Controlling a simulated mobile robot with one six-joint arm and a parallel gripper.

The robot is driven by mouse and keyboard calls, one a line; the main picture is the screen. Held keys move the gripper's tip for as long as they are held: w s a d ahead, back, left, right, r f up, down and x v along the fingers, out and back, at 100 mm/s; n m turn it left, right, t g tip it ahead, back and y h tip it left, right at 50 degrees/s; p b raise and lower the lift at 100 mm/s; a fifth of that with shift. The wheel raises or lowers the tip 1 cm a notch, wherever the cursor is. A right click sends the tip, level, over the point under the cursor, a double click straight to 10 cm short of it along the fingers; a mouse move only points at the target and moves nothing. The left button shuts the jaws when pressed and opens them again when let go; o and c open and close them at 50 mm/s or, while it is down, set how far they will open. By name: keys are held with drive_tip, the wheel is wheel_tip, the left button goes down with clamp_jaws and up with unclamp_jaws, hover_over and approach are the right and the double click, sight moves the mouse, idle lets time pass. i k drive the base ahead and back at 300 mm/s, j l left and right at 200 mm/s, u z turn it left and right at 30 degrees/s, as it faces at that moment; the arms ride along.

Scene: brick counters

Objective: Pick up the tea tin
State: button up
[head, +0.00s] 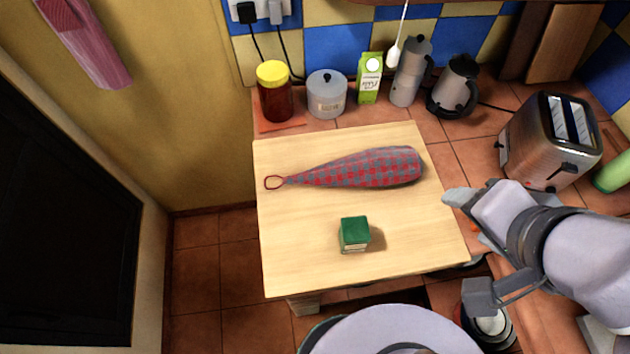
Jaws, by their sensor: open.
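The tea tin appears to be the small box with a green top (355,233) and a paler lower side. It stands upright near the front middle of the light wooden board (310,265). My gripper (462,212) is at the right edge of the board, to the right of the tin and apart from it. Its jaws are open, and I see nothing between them. Part of the jaws is hidden behind my wrist.
A red checked cloth bag (375,168) lies behind the tin. A yellow-lidded jar (275,92), white pot (327,94), green carton (370,78), moka pot (409,72) and kettle (455,88) line the back. A toaster (550,140) stands right. The board's left front is clear.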

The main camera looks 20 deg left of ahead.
sight(353, 234)
drive_tip(key=k+j+u, duration=0.15)
drive_tip(key=u, duration=0.2)
drive_tip(key=k+j+u, duration=0.3)
drive_tip(key=j+z, duration=0.25)
drive_tip(key=i+j+z, duration=0.1)
drive_tip(key=z, duration=0.15)
drive_tip(key=l+u, duration=1.05)
drive_tip(key=k, duration=0.3)
drive_tip(key=j+z, duration=0.05)
drive_tip(key=j, duration=0.05)
